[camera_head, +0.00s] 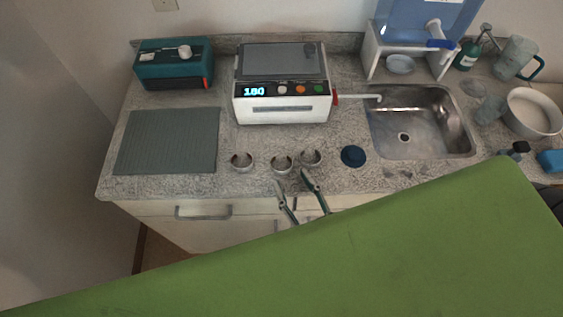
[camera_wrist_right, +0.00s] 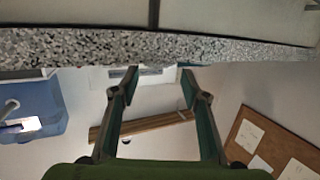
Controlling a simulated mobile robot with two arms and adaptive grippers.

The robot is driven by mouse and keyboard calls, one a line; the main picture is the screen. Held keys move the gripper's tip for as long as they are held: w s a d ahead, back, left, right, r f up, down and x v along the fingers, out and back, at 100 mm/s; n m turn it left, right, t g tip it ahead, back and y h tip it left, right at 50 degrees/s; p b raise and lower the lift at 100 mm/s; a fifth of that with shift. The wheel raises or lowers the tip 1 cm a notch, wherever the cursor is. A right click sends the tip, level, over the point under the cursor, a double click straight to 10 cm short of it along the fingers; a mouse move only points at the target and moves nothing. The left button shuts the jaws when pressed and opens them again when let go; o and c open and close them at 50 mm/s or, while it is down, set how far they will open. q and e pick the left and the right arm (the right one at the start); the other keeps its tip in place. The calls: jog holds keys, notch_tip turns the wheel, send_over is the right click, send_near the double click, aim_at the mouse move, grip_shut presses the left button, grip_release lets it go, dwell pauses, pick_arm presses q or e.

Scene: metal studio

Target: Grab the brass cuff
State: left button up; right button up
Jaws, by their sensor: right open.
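Three small open cuffs stand in a loose row near the front edge of the counter: a left cuff (camera_head: 242,161), a middle cuff (camera_head: 281,164) and a right cuff (camera_head: 311,158). All look greyish metal at this size, so I cannot tell which one is brass. My right gripper (camera_head: 292,180) is open, its two fingertips at the counter's front edge, just on the near side of the middle and right cuffs. In the right wrist view the fingers (camera_wrist_right: 159,78) are apart with nothing between them, and no cuff shows. My left gripper is not in view.
A ribbed grey mat (camera_head: 168,140) lies left of the cuffs. A white device with a lit display (camera_head: 282,105) stands behind them. A blue round thing (camera_head: 353,156) and a sink (camera_head: 420,145) are to the right. My green arm covers the foreground.

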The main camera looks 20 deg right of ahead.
aim_at(286, 175)
jog(key=w, duration=0.2)
jog(key=w+p, duration=0.1)
jog(key=w, duration=0.1)
jog(key=shift+w+a+f+p, duration=0.15)
jog(key=shift+w+p, duration=0.15)
jog(key=shift+w+f, duration=0.15)
jog(key=c, duration=0.6)
